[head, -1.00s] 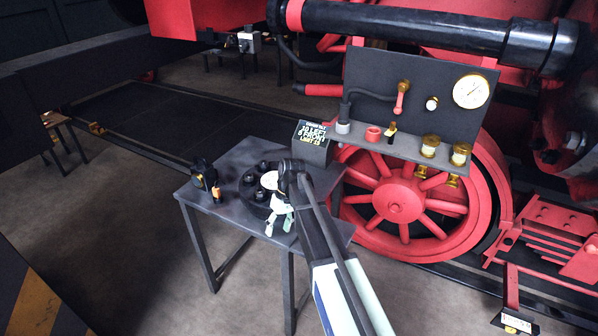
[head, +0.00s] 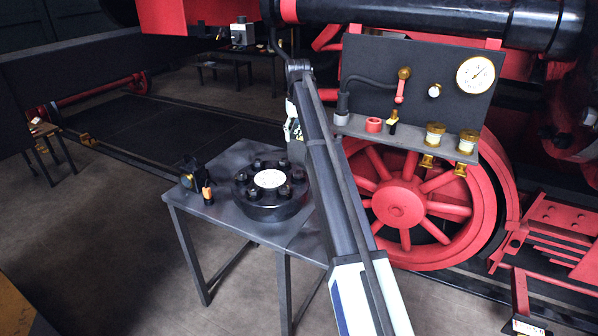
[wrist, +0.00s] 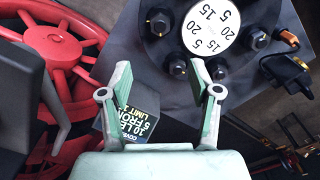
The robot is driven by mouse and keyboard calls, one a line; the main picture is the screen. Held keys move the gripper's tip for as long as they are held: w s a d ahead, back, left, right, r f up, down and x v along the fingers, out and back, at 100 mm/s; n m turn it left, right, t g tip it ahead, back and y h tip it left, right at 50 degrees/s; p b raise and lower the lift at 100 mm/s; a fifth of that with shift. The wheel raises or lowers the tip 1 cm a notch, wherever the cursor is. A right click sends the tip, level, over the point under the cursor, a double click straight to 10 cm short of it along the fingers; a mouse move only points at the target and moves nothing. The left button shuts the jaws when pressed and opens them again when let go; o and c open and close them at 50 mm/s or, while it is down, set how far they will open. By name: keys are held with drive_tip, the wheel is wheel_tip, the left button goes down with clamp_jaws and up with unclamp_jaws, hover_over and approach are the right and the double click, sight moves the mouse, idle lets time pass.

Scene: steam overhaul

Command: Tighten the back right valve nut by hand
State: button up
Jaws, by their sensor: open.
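A black round flange (head: 272,207) with a white numbered dial (head: 269,179) lies on the table, ringed by several dark valve nuts. The back right nut (head: 284,163) stands on the ring's far side, beside my arm. In the wrist view, the nut at the dial's lower left (wrist: 178,66) appears to be the same one. My gripper (wrist: 160,72) is open with pale green fingers and nothing held. In the wrist view that nut shows beyond the gap, nearer the right finger.
A sign box (wrist: 135,112) with yellow and white lettering shows below the fingers; my arm mostly covers it in the head view. Small black and orange items (head: 206,194) sit at the table's left. A red wheel (head: 399,203) and gauge panel (head: 425,85) stand at right.

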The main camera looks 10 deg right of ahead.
sight(298, 171)
wheel_tip(298, 171, down, 15)
drive_tip(key=p, duration=0.3)
drive_tip(key=shift+c, duration=0.3)
drive_tip(key=c, duration=1.1)
